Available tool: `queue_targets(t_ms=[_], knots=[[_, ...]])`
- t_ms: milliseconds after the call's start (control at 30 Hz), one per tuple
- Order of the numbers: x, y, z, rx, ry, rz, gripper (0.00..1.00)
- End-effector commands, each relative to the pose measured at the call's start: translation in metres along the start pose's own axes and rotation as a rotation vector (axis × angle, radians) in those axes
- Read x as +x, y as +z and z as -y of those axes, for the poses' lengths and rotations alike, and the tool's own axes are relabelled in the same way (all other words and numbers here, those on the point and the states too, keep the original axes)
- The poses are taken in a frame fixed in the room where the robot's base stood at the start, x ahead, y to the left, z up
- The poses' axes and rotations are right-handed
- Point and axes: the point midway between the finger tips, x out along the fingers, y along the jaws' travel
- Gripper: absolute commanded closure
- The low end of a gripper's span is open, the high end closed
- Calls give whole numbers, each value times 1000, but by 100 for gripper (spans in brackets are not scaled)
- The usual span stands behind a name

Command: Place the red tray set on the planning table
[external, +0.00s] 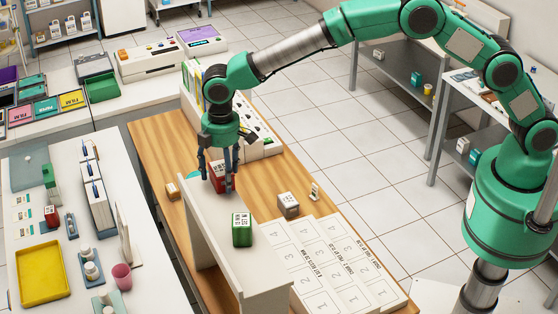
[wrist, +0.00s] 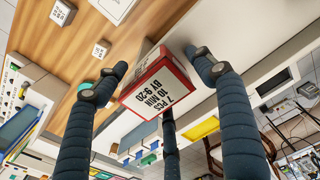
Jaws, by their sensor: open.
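The red tray set is a small red box (external: 222,178) with a white label. It stands at the far end of a narrow raised white shelf (external: 205,215) on the wooden table (external: 150,150). My gripper (external: 220,172) points down over the red box with its fingers around it. In the wrist view the red box (wrist: 158,84) sits between the spread, dark fingers of my gripper (wrist: 157,66); its label reads "7 PCS 10 MIN BY 9-20". The fingers do not look closed on it. White numbered sheets (external: 335,265) lie at the table's near right.
A green box (external: 242,229) stands on the shelf nearer the camera. A white cabinet with a yellow tray (external: 42,274) stands left.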

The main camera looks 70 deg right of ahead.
Motion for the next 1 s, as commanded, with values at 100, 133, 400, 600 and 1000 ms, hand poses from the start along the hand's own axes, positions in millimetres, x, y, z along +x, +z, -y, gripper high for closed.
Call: queue_targets(t_ms=[100, 133, 400, 600, 1000], knots=[[-3, 0, 0, 0, 0, -1, 31], [-4, 0, 0, 0, 0, -1, 31], [-30, -1, 0, 0, 1, -3, 31], [-61, 0, 0, 0, 1, -2, 31], [-114, 0, 0, 0, 0, 0, 31]])
